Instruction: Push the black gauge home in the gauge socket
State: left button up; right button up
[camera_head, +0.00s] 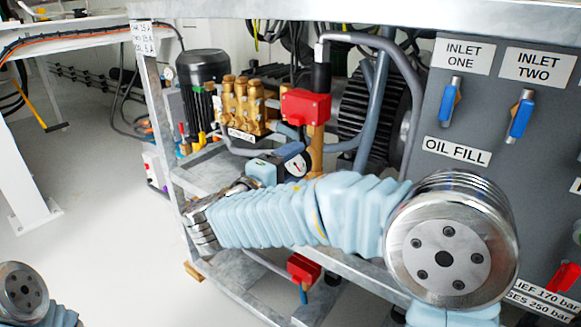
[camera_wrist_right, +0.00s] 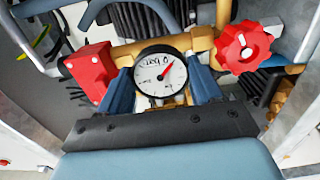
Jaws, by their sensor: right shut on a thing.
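The black gauge (camera_wrist_right: 160,75) has a round white dial, a red needle and a black rim. In the wrist view it sits between the two blue fingers of my right gripper (camera_wrist_right: 162,88), which is shut on it. In the head view the gauge (camera_head: 296,164) shows at the right gripper (camera_head: 280,168), just left of a brass upright pipe. The dial faces the wrist camera. Brass pipework lies right behind the gauge. The gauge socket is hidden behind the gauge and fingers, so I cannot tell how deep the gauge sits. My left gripper is out of view.
A red valve box (camera_head: 306,106) and the brass pump block (camera_head: 243,105) stand close above the gripper. A red handwheel (camera_wrist_right: 243,47) is right of the gauge in the wrist view. A grey panel (camera_head: 510,110) with blue-handled valves stands right. Open floor (camera_head: 110,220) lies left.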

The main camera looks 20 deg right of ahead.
jog(key=shift+w+d, duration=0.35)
jog(key=shift+d, duration=0.1)
dwell(0.3)
jog(key=o, duration=1.5)
jog(key=shift+c, duration=0.2)
jog(key=v, duration=1.4)
